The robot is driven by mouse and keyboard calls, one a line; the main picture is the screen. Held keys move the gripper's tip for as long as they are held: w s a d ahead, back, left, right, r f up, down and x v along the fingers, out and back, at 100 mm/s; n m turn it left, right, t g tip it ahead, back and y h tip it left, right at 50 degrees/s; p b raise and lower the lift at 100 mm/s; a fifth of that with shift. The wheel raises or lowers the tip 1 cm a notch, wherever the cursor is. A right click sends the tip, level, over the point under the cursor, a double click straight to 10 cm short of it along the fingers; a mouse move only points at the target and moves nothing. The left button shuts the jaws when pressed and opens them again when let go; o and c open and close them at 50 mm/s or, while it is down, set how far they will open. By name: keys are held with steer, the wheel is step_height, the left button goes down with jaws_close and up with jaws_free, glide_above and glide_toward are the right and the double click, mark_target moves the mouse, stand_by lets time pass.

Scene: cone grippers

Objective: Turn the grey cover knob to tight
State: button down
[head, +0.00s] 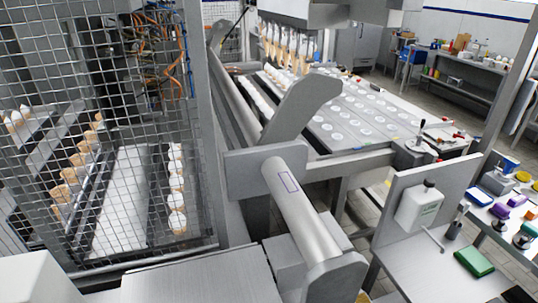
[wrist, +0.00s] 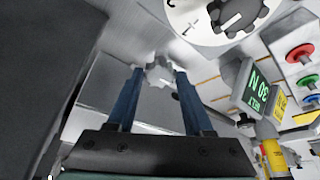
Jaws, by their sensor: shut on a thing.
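In the wrist view my gripper (wrist: 156,72) reaches up the frame with two blue fingers. A pale grey lobed knob (wrist: 160,76) sits between the fingertips, and the fingers are shut on its sides. Parts of the knob's edge are hidden by the fingers. I cannot read any tight mark beside it. In the head view I cannot make out the grey knob or my gripper.
A round white dial with a dark knob (wrist: 232,14) is just above right of the fingers. A green-lit display (wrist: 257,88), red and green buttons (wrist: 299,53) and a yellow cylinder (wrist: 273,158) lie right. A mesh guard (head: 100,130) and side bench (head: 440,262) stand around.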

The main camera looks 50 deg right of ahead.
steer(key=shift+m, duration=0.4)
steer(key=m, duration=0.1)
steer(key=m+h+p, duration=0.1)
steer(key=m+p, duration=0.1)
steer(key=shift+a+r+m+h, duration=0.1)
steer(key=shift+a+m+h, duration=0.2)
steer(key=shift+h, duration=0.1)
steer(key=m, duration=0.2)
steer(key=m+g+h+p, duration=0.1)
steer(key=m, duration=0.1)
steer(key=shift+w+m+h, duration=0.2)
steer(key=shift+m+h, duration=0.1)
steer(key=m, duration=0.2)
steer(key=m+g+h, duration=0.1)
steer(key=m, duration=0.1)
steer(key=shift+w+a+g, duration=0.2)
steer(key=shift+g, duration=0.1)
steer(key=m+g+b, duration=0.1)
steer(key=m+b, duration=0.1)
steer(key=m, duration=0.2)
steer(key=shift+w+m, duration=0.1)
steer(key=shift+m, duration=0.2)
steer(key=shift+m+g, duration=0.3)
steer(key=shift+g, duration=0.1)
steer(key=shift+c, duration=1.4)
jaws_free()
